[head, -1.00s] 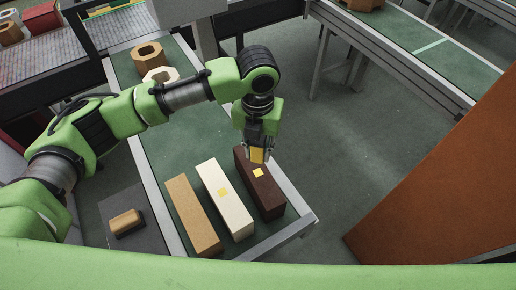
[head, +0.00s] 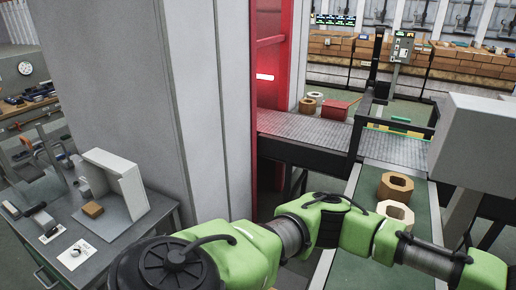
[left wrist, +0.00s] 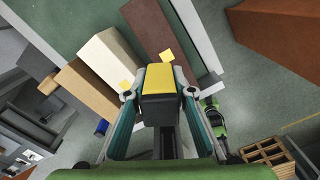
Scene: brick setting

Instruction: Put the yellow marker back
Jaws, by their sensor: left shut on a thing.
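In the left wrist view my left gripper (left wrist: 160,92) is shut on the yellow marker (left wrist: 160,77), a block with a yellow face and a dark body. It is near the long dark brown brick (left wrist: 187,32); I cannot tell whether they touch. A cream brick (left wrist: 108,58) and a tan brick (left wrist: 84,86) lie to the left. Small yellow squares show on the cream and dark brown bricks. In the head view my left arm runs off to the right, and its gripper is out of frame. My right gripper cannot be made out.
In the head view a grey table (head: 95,240) at the left bears an angled grey stand (head: 123,183), a small tan block (head: 93,209) and white cards. A grey pillar (head: 115,90) stands behind it. Ring-shaped bricks (head: 395,187) sit on the green conveyor (head: 345,268).

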